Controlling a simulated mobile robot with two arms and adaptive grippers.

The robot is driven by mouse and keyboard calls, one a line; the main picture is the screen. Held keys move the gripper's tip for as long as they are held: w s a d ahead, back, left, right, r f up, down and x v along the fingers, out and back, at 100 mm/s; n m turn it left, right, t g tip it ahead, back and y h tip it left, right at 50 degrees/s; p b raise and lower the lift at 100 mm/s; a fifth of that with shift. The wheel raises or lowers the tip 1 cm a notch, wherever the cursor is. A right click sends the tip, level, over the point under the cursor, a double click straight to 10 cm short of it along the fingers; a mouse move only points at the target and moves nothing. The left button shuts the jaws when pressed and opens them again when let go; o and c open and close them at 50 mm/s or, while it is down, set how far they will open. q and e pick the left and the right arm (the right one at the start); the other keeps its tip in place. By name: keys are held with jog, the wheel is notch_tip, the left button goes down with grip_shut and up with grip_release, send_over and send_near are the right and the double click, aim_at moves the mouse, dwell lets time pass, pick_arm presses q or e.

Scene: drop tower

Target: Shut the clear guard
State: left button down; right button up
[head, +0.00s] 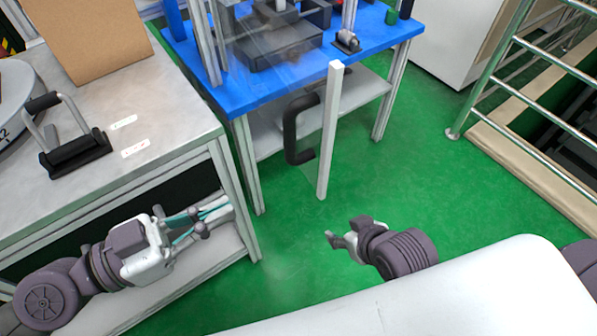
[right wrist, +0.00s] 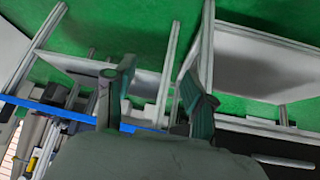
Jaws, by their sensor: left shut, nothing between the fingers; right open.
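The clear guard (head: 331,125) stands swung out from the blue-topped table (head: 395,38) toward me. Its see-through pane is hard to make out, but its pale upright edge bar and black handle (head: 290,130) show plainly. My right gripper (head: 336,240) is open and empty, below and a little right of the bar in the head view, apart from it. In the right wrist view its two fingers (right wrist: 158,92) are spread, with table legs and floor beyond. My left gripper (head: 222,215) is shut and empty beside the grey bench, away from the guard.
A grey bench (head: 185,110) at left carries a brown board (head: 88,35) and a black-based clamp-like handle (head: 75,150). A metal railing (head: 490,75) stands at right. Green floor (head: 420,160) is clear between table and railing. A white surface (head: 440,295) fills the lower right.

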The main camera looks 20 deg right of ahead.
pick_arm(q)
jog(key=shift+d, duration=1.3)
jog(key=p, duration=0.4)
send_near(322, 161)
jog(key=d, duration=0.1)
jog(key=x, duration=0.5)
jog(key=shift+w, duration=0.15)
jog(key=shift+w+d, duration=0.15)
jog(key=shift+d, duration=0.5)
pick_arm(e)
jog(key=s+d+f+g+h, duration=0.1)
jog(key=s+d+f+g, duration=0.1)
jog(key=s+f+g, duration=0.1)
jog(key=shift+s+f+g, duration=0.2)
jog(key=shift+s+g, duration=0.3)
jog(key=shift+s, duration=0.7)
pick_arm(q)
jog(key=shift+w+d+p, duration=0.1)
jog(key=shift+p, duration=0.2)
pick_arm(e)
jog(key=shift+d, duration=0.15)
